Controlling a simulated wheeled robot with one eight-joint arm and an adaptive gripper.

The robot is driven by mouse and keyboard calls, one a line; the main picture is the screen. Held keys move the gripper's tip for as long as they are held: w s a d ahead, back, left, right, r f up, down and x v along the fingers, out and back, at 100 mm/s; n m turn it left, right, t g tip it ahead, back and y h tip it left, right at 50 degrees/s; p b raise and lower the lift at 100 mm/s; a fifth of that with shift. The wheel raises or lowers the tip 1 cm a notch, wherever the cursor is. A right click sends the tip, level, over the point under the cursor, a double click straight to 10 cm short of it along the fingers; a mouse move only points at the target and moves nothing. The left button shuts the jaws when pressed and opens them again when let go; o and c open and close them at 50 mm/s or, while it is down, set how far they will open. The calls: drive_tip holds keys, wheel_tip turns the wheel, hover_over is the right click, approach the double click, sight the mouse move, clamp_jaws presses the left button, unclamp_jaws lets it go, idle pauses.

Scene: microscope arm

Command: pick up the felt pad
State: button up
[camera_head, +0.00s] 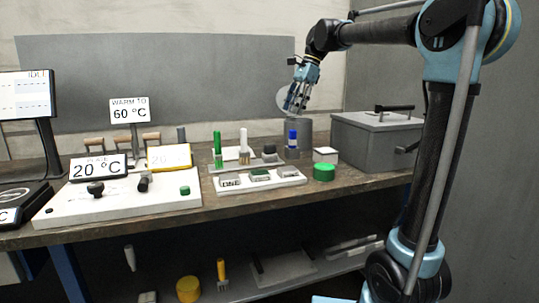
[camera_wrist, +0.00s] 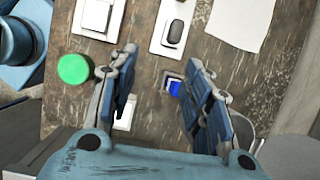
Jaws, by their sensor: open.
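My gripper (camera_head: 295,103) is open and empty, held above the back of the bench near a dark grey cylinder. In the wrist view my gripper (camera_wrist: 160,82) points down, with its fingers spread over the bench. Several small flat blocks, including a dark green-topped one (camera_head: 260,174), lie on a low white tray (camera_head: 240,187). I cannot tell for certain which thing is the felt pad.
A green round lid (camera_head: 324,172) and a white square block (camera_head: 325,155) stand right of the tray. A grey lidded box (camera_head: 372,138) stands at the right. Upright green and white tools and a white panel with knobs (camera_head: 130,203) are to the left.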

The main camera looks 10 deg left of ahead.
drive_tip(key=w+a, duration=0.1)
drive_tip(key=a, duration=0.1)
approach(270, 145)
drive_tip(key=x, duration=0.2)
drive_tip(key=w+x, duration=0.1)
drive_tip(key=x, duration=0.2)
drive_tip(key=shift+f, duration=0.2)
drive_tip(key=shift+w+x, duration=0.2)
drive_tip(key=shift+x, duration=2.35)
drive_tip(key=shift+a, duration=0.2)
drive_tip(key=shift+r, duration=0.1)
drive_tip(key=c, duration=0.9)
